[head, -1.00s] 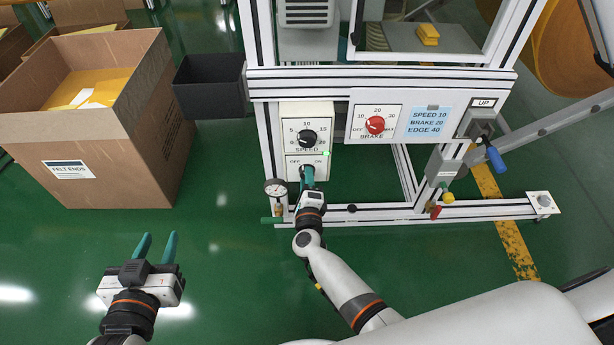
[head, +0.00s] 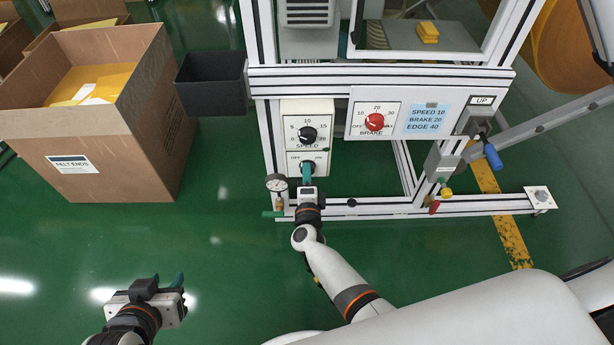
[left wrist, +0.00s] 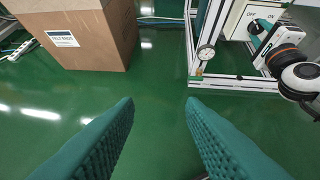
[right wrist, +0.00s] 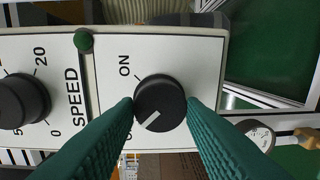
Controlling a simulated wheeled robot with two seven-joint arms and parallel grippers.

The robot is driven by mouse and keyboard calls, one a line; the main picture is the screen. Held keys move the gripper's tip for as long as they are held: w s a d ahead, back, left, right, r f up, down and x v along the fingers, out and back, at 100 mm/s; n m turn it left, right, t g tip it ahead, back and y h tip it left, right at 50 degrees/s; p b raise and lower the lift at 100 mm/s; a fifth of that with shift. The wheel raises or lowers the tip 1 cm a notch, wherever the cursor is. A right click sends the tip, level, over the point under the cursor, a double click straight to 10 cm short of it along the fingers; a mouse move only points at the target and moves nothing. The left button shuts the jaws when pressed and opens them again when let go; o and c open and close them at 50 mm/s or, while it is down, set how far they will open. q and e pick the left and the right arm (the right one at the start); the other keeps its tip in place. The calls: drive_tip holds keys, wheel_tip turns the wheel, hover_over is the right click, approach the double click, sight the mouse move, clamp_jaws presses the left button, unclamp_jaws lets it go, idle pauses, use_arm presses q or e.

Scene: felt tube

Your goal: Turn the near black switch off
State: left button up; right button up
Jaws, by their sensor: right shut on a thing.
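The near black switch (right wrist: 160,103) is a round black knob with a white pointer line, on the white panel. In the right wrist view its pointer aims down-left, toward the OFF mark, which a finger mostly hides, and away from the ON mark. My right gripper (head: 307,169) is shut on this switch, one finger on each side of it (right wrist: 160,106). In the head view the gripper covers most of the switch. The small lamp (right wrist: 83,40) beside it is dark green. My left gripper (head: 168,282) is open and empty over the floor, at lower left.
The black speed dial (head: 308,135) sits just above the switch, and the red brake dial (head: 375,122) is to its right. A pressure gauge (head: 276,183) stands close to the left of my right gripper. A felt-ends box (head: 130,150) stands left. The green floor between is clear.

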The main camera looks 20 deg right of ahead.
drive_tip(key=o, duration=1)
use_arm(q)
drive_tip(key=s+a+f+g+y+p, duration=0.1)
drive_tip(key=s+a+f+g+p, duration=0.1)
drive_tip(key=s+g, duration=0.3)
drive_tip(key=s, duration=0.3)
drive_tip(key=shift+s+a+f+g, duration=0.3)
drive_tip(key=shift+s+a+f, duration=0.05)
drive_tip(key=shift+a, duration=0.05)
use_arm(e)
drive_tip(key=v, duration=1.2)
drive_tip(key=shift+a, duration=0.1)
